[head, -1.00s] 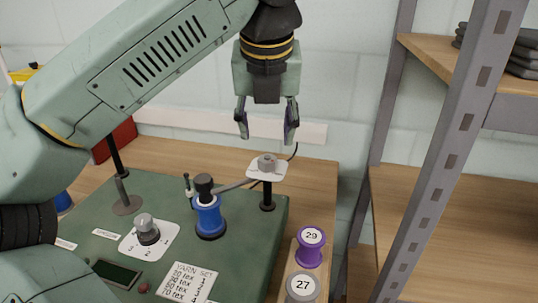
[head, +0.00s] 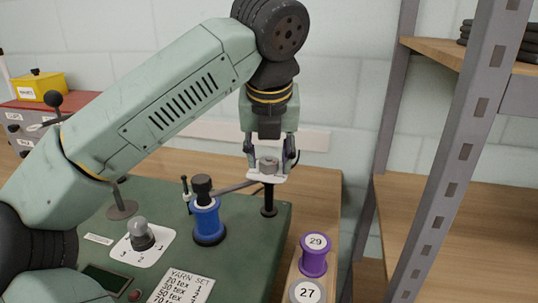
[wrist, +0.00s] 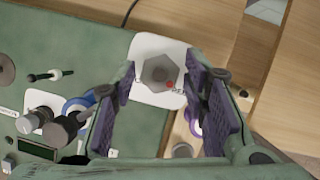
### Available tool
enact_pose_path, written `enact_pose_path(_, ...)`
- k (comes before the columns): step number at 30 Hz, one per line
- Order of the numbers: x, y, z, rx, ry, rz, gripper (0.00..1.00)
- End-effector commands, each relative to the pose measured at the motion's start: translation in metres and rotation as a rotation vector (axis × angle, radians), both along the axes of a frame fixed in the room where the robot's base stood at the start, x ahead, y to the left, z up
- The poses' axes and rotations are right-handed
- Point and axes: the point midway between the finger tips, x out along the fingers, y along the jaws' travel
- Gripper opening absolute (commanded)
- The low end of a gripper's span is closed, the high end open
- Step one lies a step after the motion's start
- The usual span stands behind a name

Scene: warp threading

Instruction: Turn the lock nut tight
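The lock nut (head: 268,165) is a grey hexagonal nut on a white plate (head: 257,178) atop a black post at the bench's back right. In the wrist view the nut (wrist: 159,72) shows a red mark near its lower right edge, with partly hidden lettering on the plate. My gripper (head: 270,157) points down over the nut, with a finger on either side. In the wrist view my gripper (wrist: 162,72) is open, with gaps between the purple pads and the nut. Neither pad visibly touches it.
A blue spool (head: 208,222) with a black top stands left of the post, with a grey arm reaching toward the plate. A dial (head: 141,235) and yarn card (head: 182,287) lie nearer. Purple spool 29 (head: 314,255) stands front right. A metal shelf upright (head: 455,150) rises at right.

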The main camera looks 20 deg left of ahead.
Motion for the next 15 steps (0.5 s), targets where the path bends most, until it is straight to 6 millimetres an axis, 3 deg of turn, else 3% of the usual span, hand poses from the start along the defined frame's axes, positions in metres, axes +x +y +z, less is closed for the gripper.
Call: enact_pose_path(15, -0.0001, -0.0001, 0.0001, 0.000, 0.000, 0.000, 0.03)
